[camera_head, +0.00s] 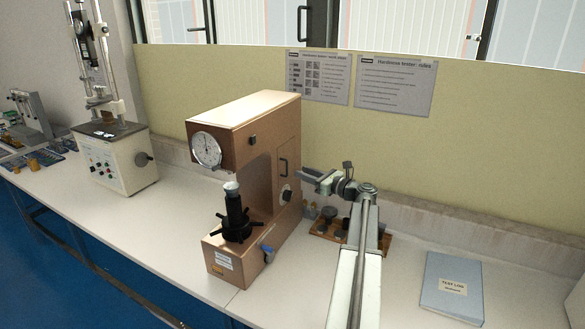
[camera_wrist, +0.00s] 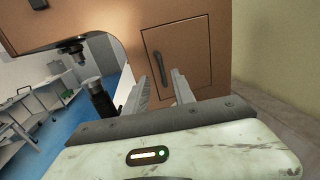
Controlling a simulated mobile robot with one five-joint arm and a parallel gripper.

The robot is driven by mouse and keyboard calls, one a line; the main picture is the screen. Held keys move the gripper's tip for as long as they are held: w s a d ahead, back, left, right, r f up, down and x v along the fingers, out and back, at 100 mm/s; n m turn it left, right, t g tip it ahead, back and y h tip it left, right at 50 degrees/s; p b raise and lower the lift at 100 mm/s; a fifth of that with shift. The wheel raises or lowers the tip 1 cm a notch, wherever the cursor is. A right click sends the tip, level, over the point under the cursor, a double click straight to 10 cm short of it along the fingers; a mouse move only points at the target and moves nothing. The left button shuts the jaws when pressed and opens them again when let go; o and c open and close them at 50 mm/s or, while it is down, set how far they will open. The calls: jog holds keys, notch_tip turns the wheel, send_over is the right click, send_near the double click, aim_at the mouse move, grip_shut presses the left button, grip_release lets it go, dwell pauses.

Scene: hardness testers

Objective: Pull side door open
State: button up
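The hardness tester (camera_head: 245,120) is a copper-brown C-shaped machine on the bench. Its side door (camera_head: 291,148) is a rectangular panel on the right side, with a dark bar handle (camera_head: 283,167); it appears closed, flush with the body. In the wrist view the side door (camera_wrist: 190,50) and the upright handle (camera_wrist: 161,66) lie straight ahead. My gripper (camera_head: 304,175) is beside the door's right side. In the wrist view its two fingers (camera_wrist: 162,78) are apart, with the handle appearing between their tips. I cannot tell whether they touch it.
A wooden tray (camera_head: 376,243) with small parts stands behind my arm. A blue log book (camera_head: 451,287) lies at the right. Another tester (camera_head: 120,160) stands at the left. A low ledge and yellowish wall (camera_head: 480,140) bound the bench behind.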

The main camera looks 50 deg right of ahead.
jog(key=w, duration=0.6)
jog(key=shift+w+a, duration=0.2)
grip_shut()
jog(key=shift+f, duration=0.1)
dwell(1.0)
